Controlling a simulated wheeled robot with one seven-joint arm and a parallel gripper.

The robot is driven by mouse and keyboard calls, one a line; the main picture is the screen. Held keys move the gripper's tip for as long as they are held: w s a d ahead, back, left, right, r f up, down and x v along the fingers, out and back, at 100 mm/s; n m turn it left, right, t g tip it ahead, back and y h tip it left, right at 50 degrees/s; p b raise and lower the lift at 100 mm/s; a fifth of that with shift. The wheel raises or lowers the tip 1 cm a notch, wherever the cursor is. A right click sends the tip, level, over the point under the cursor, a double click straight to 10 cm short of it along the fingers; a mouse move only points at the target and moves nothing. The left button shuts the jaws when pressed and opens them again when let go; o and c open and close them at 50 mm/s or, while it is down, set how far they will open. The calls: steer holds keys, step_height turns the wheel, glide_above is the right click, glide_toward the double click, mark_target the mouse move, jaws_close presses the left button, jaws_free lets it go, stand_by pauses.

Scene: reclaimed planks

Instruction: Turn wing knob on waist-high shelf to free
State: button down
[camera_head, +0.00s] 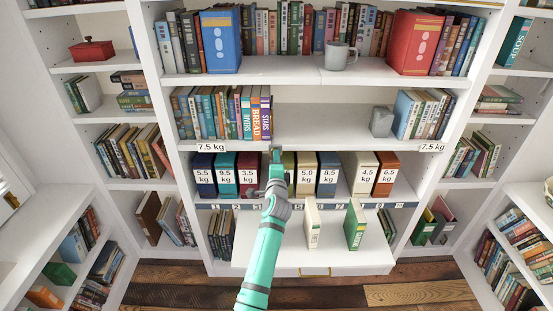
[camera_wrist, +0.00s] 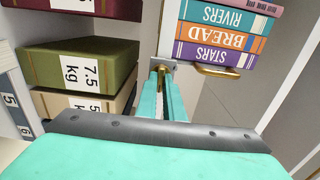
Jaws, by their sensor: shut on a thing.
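My gripper (camera_head: 276,158) reaches the front edge of the waist-high shelf (camera_head: 340,143), just right of the books RIVERS, BREAD and STARS (camera_head: 255,112). In the wrist view, its two teal fingers (camera_wrist: 167,82) are close together, shut on the small brass wing knob (camera_wrist: 159,68) at a grey metal plate (camera_wrist: 185,66) on the shelf edge. Most of the knob is hidden between the fingers. A brass bar (camera_wrist: 218,71) sticks out from the plate, across the end of the STARS book (camera_wrist: 212,54). Its exact angle is hard to tell.
Weight-labelled books (camera_head: 328,174) stand on the shelf below, close under my gripper; a 7.5 kg green one (camera_wrist: 80,64) is nearby in the wrist view. A grey block (camera_head: 381,121) stands farther right. The shelf between it and STARS is bare. A mug (camera_head: 340,55) stands above.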

steer(key=shift+f, duration=0.1)
stand_by(0.3)
steer(key=c, duration=1.9)
jaws_free()
steer(key=shift+o, duration=0.2)
steer(key=shift+s, duration=0.1)
steer(key=s, duration=1)
steer(key=shift+s, duration=0.35)
